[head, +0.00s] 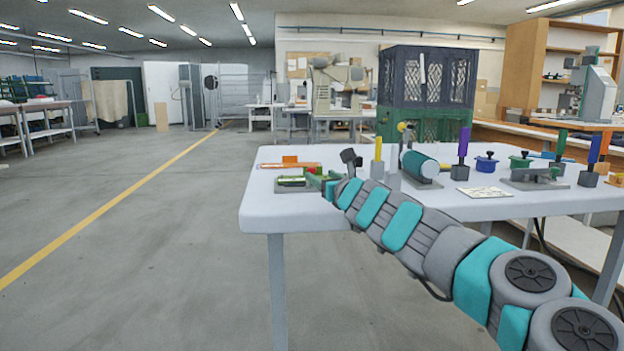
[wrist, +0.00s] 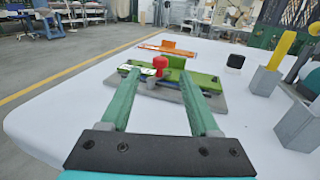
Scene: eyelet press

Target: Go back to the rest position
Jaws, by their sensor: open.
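My gripper (wrist: 159,76) is open, with its two green fingers spread apart and nothing seen between their tips. In the head view my gripper (head: 325,180) is at the left end of the white table (head: 258,213), above its surface. Ahead of the fingers is a green fixture (wrist: 203,81) with a red knob (wrist: 160,62) on a grey base plate. The fingers hide part of it. In the head view the grey base plate (head: 283,188) shows only partly behind my gripper. Whether the fingers touch the fixture is unclear.
An orange piece (head: 290,162) lies behind the fixture. A yellow handle (head: 378,149) stands in a grey block, with a green roller (head: 418,165) to its right. Purple (head: 464,142) and blue (head: 594,149) handles stand further right. Open floor lies left of the table.

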